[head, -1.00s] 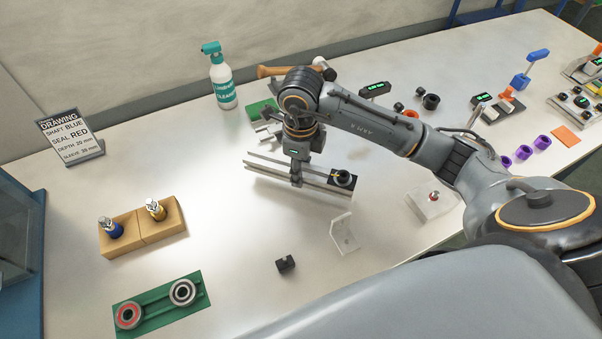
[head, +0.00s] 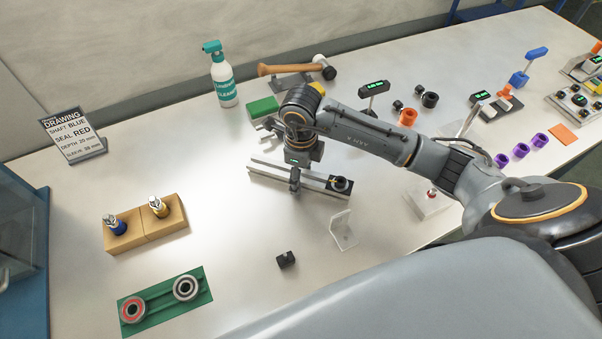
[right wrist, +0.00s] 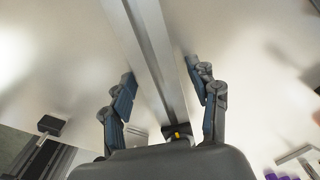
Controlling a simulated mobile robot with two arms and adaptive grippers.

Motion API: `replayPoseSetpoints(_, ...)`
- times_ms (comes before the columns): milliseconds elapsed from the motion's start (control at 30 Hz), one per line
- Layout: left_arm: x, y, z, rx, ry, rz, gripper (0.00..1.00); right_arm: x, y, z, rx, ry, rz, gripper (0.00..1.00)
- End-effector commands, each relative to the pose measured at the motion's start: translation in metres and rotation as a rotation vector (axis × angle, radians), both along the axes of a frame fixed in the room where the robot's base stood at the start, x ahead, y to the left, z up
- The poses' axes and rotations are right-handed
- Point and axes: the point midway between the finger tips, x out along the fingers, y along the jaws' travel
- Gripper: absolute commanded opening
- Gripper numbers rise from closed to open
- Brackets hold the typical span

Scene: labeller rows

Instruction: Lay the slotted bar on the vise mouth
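A long silver bar piece (head: 266,172) with a lengthwise groove lies across the middle of the bench, a black end piece with a round part at its right end. It runs up the middle of the right wrist view (right wrist: 152,50). My right gripper (head: 295,186) points down over it. Its two fingers stand apart, one on each side of the bar, with visible gaps, in the right wrist view (right wrist: 162,92). I cannot clearly tell the vise; grey metal parts (head: 266,124) behind the gripper are partly hidden. My left gripper is out of view.
A green block (head: 262,107), a hammer (head: 290,69) and a spray bottle (head: 223,80) stand behind. A clear bracket (head: 343,230) and black block (head: 286,260) lie in front. A tan block (head: 146,226) with shafts is left; bare bench lies between.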

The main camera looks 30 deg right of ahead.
Motion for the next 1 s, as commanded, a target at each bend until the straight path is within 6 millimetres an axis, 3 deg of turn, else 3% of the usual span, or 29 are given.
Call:
replayPoseSetpoints(233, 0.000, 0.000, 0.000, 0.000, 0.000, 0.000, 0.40, 0.001, 0.000, 0.009, 0.000, -0.005, 0.000, 0.60)
replayPoseSetpoints(700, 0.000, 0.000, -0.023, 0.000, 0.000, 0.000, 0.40, 0.001, 0.000, 0.105, -0.001, -0.006, 0.000, 0.60)
replayPoseSetpoints(1000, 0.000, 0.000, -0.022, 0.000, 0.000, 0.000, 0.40, 0.000, 0.000, 0.123, -0.001, -0.001, 0.000, 0.60)
